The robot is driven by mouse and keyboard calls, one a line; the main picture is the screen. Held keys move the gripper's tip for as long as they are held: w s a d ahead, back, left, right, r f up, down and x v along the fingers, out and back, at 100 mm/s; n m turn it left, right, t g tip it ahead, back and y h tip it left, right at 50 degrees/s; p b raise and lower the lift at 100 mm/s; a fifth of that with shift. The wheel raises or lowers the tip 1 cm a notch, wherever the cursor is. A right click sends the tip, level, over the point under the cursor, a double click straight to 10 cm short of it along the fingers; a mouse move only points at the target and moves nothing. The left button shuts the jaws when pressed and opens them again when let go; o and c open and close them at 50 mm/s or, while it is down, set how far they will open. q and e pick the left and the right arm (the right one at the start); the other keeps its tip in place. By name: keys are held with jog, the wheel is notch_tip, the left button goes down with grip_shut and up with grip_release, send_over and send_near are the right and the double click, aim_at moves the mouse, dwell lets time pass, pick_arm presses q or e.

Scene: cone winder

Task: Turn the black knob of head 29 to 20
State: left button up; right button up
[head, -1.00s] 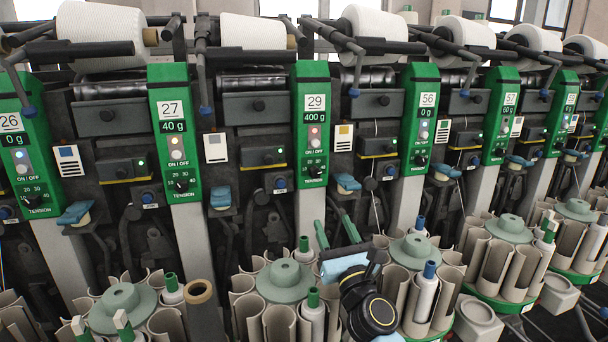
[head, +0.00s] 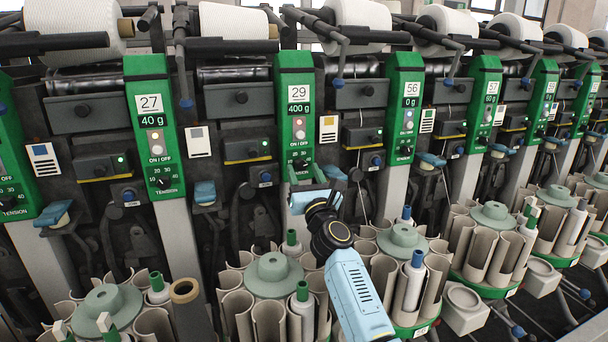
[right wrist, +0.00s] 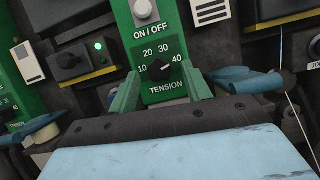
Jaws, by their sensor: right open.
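The green panel of head 29 (head: 295,92) shows 400 g in the head view. Its black knob (right wrist: 159,69) is in the middle of the right wrist view, on a dial marked 10, 20, 30 and 40 above TENSION. A pale mark on the knob seems to point up and right, towards 30 to 40; it is too small to read exactly. My right gripper (head: 303,168) is open at the panel's lower end. Its green fingers stand left and right of the knob with gaps, apart from it in the right wrist view. My left gripper is not in view.
Panels 27 (head: 154,125) and 56 (head: 404,108) stand on either side. Blue-topped levers (head: 204,193) stick out between the panels. Below are round magazines with beige tubes (head: 268,318) and a bobbin with a blue top (head: 413,285). Yarn cones (head: 357,22) lie above.

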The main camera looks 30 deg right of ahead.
jog(key=shift+w+r, duration=0.1)
jog(key=shift+w, duration=0.15)
jog(key=c, duration=1)
